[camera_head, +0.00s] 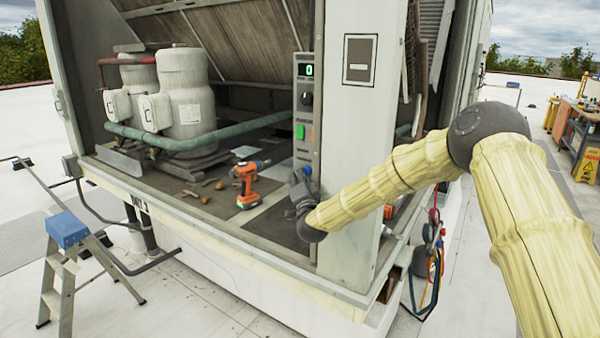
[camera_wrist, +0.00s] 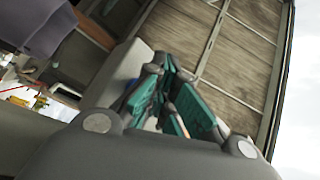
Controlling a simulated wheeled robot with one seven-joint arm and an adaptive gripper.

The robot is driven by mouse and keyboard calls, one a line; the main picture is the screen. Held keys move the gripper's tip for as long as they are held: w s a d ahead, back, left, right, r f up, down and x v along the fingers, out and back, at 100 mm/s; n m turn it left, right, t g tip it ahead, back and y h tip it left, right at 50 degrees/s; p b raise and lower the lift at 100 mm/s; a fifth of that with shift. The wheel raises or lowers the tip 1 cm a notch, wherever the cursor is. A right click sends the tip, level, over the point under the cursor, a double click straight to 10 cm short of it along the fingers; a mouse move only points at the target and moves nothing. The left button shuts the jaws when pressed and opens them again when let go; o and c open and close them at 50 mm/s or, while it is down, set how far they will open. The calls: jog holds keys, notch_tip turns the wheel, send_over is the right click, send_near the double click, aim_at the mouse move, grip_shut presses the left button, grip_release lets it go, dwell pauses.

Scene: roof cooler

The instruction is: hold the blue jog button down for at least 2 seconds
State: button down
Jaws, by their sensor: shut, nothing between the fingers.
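The control panel (camera_head: 305,112) is a narrow upright grey strip on the cabinet's corner post. It has a green display reading 0, a dark knob (camera_head: 306,98) and a green button (camera_head: 300,132). A small blue spot, the blue jog button (camera_head: 307,170), shows low on the panel, partly hidden by my gripper. My gripper (camera_head: 298,178) is shut and empty, right at the panel's lower end. I cannot tell whether it touches the button or whether the button is down.
An orange drill (camera_head: 247,186) stands on the cabinet floor left of my gripper, with small brown scraps nearby. Pale compressors (camera_head: 187,95) and green pipes stand behind. The wide white post (camera_head: 362,150) is close beside my forearm. A stepladder (camera_head: 65,260) stands front left.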

jog(key=shift+w+d+r+h, duration=0.15)
jog(key=shift+d, duration=0.2)
jog(key=shift+w+d+r+h, duration=0.1)
jog(key=shift+d+h, duration=0.05)
jog(key=shift+d, duration=0.2)
jog(key=shift+s+a+f+b, duration=0.15)
jog(key=shift+f+b, duration=0.2)
jog(key=shift+f, duration=0.15)
jog(key=shift+s, duration=0.1)
jog(key=s+a, duration=0.1)
jog(key=s, duration=0.1)
jog(key=s+a+b, duration=0.1)
jog(key=s+a, duration=0.1)
jog(key=shift+s, duration=0.2)
